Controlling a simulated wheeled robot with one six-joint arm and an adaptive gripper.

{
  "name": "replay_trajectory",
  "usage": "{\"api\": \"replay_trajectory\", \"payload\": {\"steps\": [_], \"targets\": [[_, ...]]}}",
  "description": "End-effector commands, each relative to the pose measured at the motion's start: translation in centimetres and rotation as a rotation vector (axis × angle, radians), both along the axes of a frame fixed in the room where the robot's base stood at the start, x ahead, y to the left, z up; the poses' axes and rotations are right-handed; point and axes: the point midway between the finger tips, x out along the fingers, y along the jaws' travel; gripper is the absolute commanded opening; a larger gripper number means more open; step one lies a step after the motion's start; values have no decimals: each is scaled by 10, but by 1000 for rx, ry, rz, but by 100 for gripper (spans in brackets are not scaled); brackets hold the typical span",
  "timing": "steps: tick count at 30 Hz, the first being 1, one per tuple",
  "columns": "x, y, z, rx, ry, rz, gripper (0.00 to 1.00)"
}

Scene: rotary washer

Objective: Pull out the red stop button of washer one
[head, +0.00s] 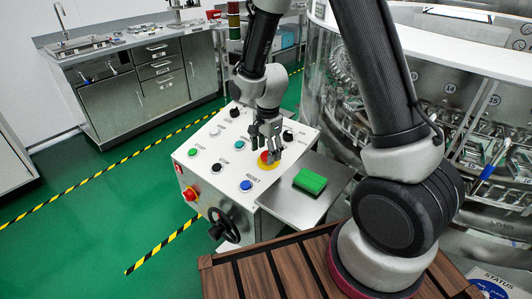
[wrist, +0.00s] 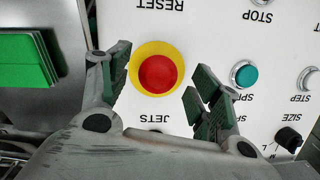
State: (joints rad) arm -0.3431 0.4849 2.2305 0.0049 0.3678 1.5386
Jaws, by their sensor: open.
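A red mushroom button on a yellow ring (head: 266,163) sits on the white top of the control panel (head: 215,160), near its right edge. In the wrist view the red button (wrist: 157,74) lies between my two fingers, with the printed word JETS beside it. My gripper (head: 270,152) is open over this button. In the wrist view my gripper (wrist: 159,78) has one finger on each side of the yellow ring, and nothing is held. I cannot tell how high the fingertips are above the panel. A second red button (head: 190,193) is on the panel's front face.
A green block (head: 310,181) lies on the metal shelf right of the panel. Blue, black, white and teal buttons surround the red one, including a teal button (wrist: 244,74). A black handwheel (head: 222,227) juts from the front. The glass-walled washer (head: 345,100) stands behind.

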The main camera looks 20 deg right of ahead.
Motion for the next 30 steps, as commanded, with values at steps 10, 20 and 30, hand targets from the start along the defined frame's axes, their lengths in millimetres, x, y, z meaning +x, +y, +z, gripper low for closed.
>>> {"api": "replay_trajectory", "payload": {"steps": [10,20,30], "targets": [[1,0,-13,0,0,1,63],[1,0,-13,0,0,1,16],[-2,5,5,1,-3,2,0]]}}
